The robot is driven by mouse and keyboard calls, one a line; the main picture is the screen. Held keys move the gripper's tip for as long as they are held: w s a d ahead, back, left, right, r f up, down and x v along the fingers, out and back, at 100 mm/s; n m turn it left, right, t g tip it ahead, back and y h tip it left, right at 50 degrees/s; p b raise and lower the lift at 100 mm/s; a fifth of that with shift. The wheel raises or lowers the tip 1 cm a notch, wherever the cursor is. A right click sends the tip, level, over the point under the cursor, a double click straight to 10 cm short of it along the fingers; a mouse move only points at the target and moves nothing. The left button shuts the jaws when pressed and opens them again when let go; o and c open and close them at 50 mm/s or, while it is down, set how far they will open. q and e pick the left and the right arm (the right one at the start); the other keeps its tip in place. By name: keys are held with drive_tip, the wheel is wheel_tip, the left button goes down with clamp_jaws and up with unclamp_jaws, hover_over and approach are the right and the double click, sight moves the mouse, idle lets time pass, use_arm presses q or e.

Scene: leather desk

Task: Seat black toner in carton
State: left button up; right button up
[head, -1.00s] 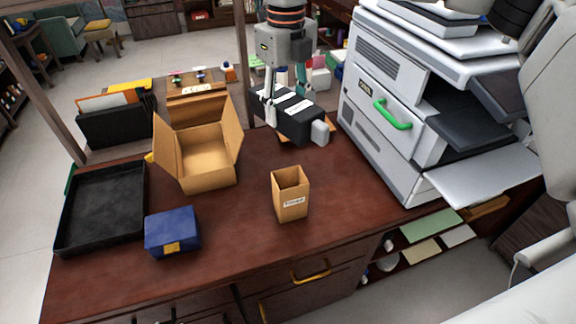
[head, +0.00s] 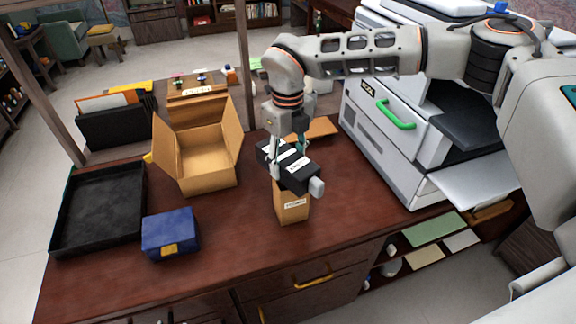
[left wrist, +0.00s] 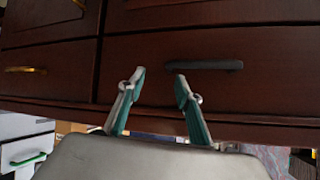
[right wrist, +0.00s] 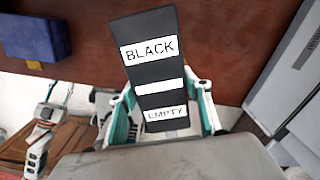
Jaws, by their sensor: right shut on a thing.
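My right gripper (head: 287,156) is shut on the black toner (head: 299,178), a long black cartridge with white labels and a pale end. In the right wrist view the toner (right wrist: 152,72) reads BLACK and EMPTY. In the head view it overlaps the top of a small tan box (head: 291,210) with a white label, hiding its opening; I cannot tell if they touch. A larger open carton (head: 208,180) stands to the left, flaps spread, and looks empty. My left gripper (left wrist: 160,84) is open and empty before the desk's drawer fronts, outside the head view.
A blue box (head: 170,232) and a black tray (head: 98,212) are on the left of the desk. A white printer (head: 385,150) with a green handle stands on the right. A flat tan piece (head: 318,130) lies behind the toner. The front of the desktop (head: 225,265) is clear.

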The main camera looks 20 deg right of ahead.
drive_tip(key=shift+f, duration=0.35)
drive_tip(key=o, duration=1.5)
drive_tip(key=shift+r, duration=0.1)
